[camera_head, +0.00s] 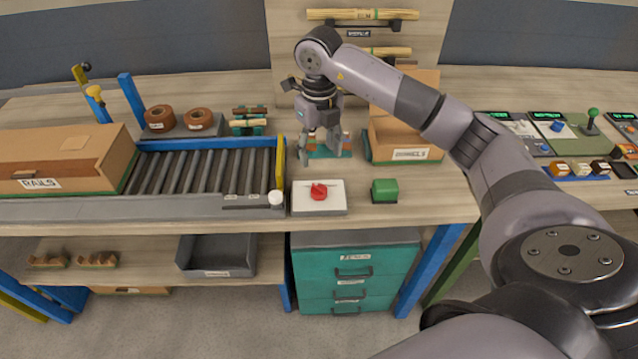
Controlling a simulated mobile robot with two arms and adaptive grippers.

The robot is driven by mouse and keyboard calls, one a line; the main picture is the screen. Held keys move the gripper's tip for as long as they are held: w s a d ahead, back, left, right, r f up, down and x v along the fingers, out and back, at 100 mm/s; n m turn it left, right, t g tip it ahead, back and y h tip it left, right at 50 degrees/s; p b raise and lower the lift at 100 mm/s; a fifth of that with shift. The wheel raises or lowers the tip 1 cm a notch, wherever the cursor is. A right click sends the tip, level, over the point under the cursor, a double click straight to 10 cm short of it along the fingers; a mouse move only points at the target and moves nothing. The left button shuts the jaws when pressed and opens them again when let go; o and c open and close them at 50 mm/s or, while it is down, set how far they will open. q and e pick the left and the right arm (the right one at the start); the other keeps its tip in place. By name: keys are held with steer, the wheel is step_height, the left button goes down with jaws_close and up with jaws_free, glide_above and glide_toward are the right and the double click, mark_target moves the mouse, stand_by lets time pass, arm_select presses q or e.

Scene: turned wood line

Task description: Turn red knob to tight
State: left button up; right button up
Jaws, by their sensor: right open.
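The red knob (319,191) sits on top of a small white box (319,209) near the front edge of the bench. Fine marks on the box are too small to read. My right gripper (319,158) hangs above and behind the knob, pointing down, with its fingers apart and nothing between them. It is not touching the knob. My left gripper is not in view.
A green block (384,190) stands just right of the white box. A roller conveyor (205,171) with a yellow end post (280,162) lies to the left. A cardboard bin (404,154) stands behind right. A teal drawer cabinet (353,262) is below.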

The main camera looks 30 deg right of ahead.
mark_target(319, 186)
step_height(319, 186, down, 12)
steer(key=shift+f+p, duration=0.2)
steer(key=shift+p, duration=1.05)
steer(key=shift+c, duration=0.6)
steer(key=c, duration=1)
steer(key=shift+c, duration=0.2)
